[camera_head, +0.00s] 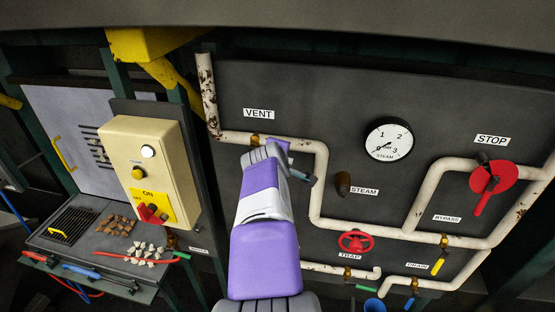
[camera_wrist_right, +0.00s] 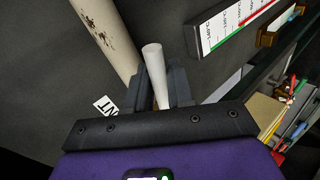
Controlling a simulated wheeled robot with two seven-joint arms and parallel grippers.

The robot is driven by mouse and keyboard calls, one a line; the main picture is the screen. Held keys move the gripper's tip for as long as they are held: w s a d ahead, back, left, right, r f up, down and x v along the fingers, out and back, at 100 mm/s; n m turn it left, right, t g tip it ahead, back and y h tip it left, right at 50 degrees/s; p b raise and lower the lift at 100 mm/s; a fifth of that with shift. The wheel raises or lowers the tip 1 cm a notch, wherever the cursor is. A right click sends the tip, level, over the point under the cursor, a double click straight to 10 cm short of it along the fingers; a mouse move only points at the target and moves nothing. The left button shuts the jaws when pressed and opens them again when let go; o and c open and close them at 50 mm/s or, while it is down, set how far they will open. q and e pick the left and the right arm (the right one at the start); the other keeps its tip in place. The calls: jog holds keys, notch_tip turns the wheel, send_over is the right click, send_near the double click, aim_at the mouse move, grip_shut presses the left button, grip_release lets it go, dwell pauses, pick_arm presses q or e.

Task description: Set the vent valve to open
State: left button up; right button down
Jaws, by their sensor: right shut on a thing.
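The vent valve sits on the white pipe just below the VENT label (camera_head: 259,114) in the head view. Only a bit of its brass body (camera_head: 256,139) shows; my right arm hides the rest. My purple right gripper (camera_head: 280,152) is at the valve, in front of the panel. In the right wrist view its two dark fingers (camera_wrist_right: 161,92) are closed on the valve's pale white handle (camera_wrist_right: 153,62), which sticks out beyond them. The handle's angle relative to the pipe is hard to tell. My left gripper is in neither view.
The steam gauge (camera_head: 388,139), red stop lever (camera_head: 488,190) and red trap wheel (camera_head: 355,241) are to the right. A cream control box (camera_head: 150,165) stands left. White pipes (camera_head: 318,185) run close around my right arm. The wrist view shows a temperature scale (camera_wrist_right: 235,22).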

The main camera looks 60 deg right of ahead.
jog(key=c, duration=1.1)
grip_release()
jog(key=shift+r, duration=0.1)
jog(key=shift+r, duration=0.1)
jog(key=p+v, duration=0.1)
jog(key=v, duration=0.7)
jog(key=shift+c, duration=0.5)
